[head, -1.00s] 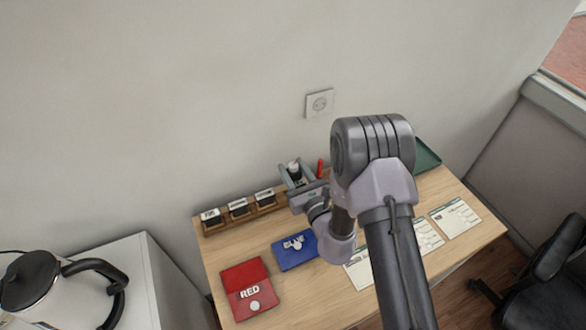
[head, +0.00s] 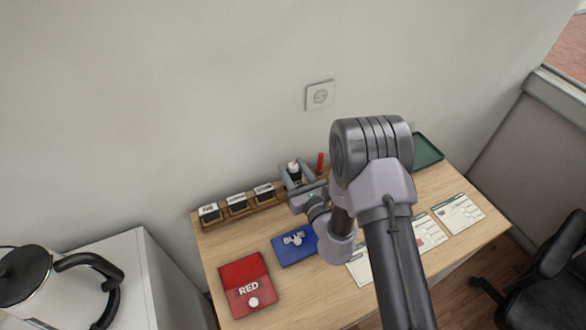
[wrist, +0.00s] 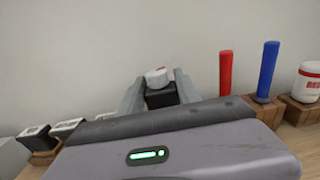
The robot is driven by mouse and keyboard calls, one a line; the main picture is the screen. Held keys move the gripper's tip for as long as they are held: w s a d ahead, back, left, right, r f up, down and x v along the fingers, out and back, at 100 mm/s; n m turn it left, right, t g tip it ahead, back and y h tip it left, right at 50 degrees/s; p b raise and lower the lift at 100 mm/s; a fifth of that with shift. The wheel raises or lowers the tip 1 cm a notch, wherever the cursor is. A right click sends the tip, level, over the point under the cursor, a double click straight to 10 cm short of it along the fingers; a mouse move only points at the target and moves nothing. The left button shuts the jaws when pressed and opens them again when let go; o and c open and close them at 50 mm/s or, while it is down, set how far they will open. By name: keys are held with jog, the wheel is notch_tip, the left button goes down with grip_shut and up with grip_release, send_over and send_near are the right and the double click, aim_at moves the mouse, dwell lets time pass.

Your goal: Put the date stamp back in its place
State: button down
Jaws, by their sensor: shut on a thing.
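My gripper (head: 295,178) is shut on a dark, block-shaped stamp with a white top, taken to be the date stamp (head: 293,168); no label on it can be read. In the wrist view the date stamp (wrist: 161,96) sits upright between the two grey fingers. My gripper is by the wall at the back of the desk, at the right end of the wooden stamp rack (head: 240,213). The rack holds several dark stamps with white label tops. The underside of the held stamp is hidden, so I cannot tell whether it touches the rack.
A red handle (wrist: 225,72) and a blue handle (wrist: 267,70) stand upright to the right, beside a white pot (wrist: 307,82). A red pad (head: 247,284), a blue pad (head: 294,245) and printed forms (head: 458,213) lie on the desk. A green tray (head: 427,152) is at back right.

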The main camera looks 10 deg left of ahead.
aim_at(297, 183)
jog(key=shift+f+b, duration=1.1)
jog(key=shift+f, duration=0.35)
jog(key=shift+f, duration=0.1)
jog(key=c, duration=1.1)
grip_release()
jog(key=shift+o, duration=0.2)
jog(key=b+v, duration=0.2)
jog(key=v, duration=0.2)
jog(key=shift+s+d+f, duration=0.1)
jog(key=shift+s+d, duration=0.25)
jog(key=shift+s, duration=0.15)
jog(key=o, duration=0.6)
